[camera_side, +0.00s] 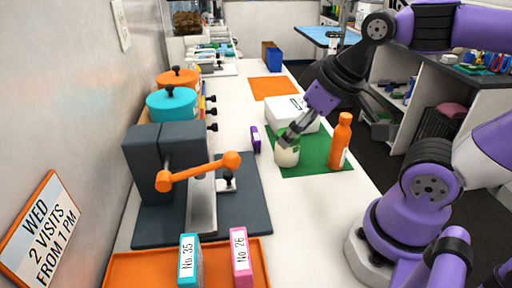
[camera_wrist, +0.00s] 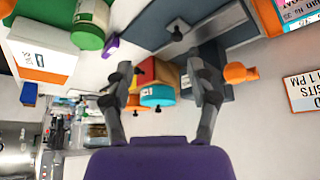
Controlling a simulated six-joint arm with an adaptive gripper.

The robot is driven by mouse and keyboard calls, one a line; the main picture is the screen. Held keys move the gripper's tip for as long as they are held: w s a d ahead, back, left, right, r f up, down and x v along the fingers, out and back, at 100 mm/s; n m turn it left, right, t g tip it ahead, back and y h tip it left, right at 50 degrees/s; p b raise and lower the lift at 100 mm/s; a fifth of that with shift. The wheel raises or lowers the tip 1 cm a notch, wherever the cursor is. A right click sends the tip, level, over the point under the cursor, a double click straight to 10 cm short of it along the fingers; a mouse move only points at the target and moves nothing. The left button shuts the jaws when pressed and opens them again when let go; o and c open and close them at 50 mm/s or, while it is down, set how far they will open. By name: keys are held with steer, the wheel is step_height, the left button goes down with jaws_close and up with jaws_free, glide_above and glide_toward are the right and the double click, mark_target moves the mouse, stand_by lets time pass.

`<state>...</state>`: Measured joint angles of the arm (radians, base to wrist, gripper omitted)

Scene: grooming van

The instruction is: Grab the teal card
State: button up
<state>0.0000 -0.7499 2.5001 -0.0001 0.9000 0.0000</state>
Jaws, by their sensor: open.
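The teal card (camera_side: 191,262), labelled "No. 35", stands upright in an orange tray (camera_side: 140,268) at the front of the counter in the side view. A pink card (camera_side: 241,262), labelled "No. 26", stands to its right with a gap between. In the wrist view, the teal card (camera_wrist: 300,10) shows at the top right corner, partly cut off. My gripper (camera_side: 288,138) is open and empty over the green mat, far behind the cards, and overlaps a white-and-green jar in the side view. In the wrist view, my gripper's fingers (camera_wrist: 162,68) are spread apart with nothing held.
A dark grey machine (camera_side: 155,160) with an orange-knobbed lever (camera_side: 200,170) stands between my gripper and the tray. The jar (camera_side: 287,156), orange bottle (camera_side: 341,142) and white box (camera_side: 291,112) are near my gripper. A sign (camera_side: 40,230) leans at left.

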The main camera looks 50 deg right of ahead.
steer(key=w+a+r+m+g+y, duration=0.1)
steer(key=w+a+r+m+y, duration=0.25)
steer(key=w+a, duration=0.35)
steer(key=m+g, duration=0.6)
steer(key=g, duration=0.2)
glide_toward(187, 255)
steer(key=shift+s+a+f+n, duration=0.25)
steer(key=shift+s+f, duration=0.35)
steer(key=shift+f, duration=0.3)
steer(key=x, duration=0.4)
steer(key=shift+f, duration=0.1)
steer(key=x, duration=0.6)
steer(key=shift+w, duration=0.25)
jaws_close()
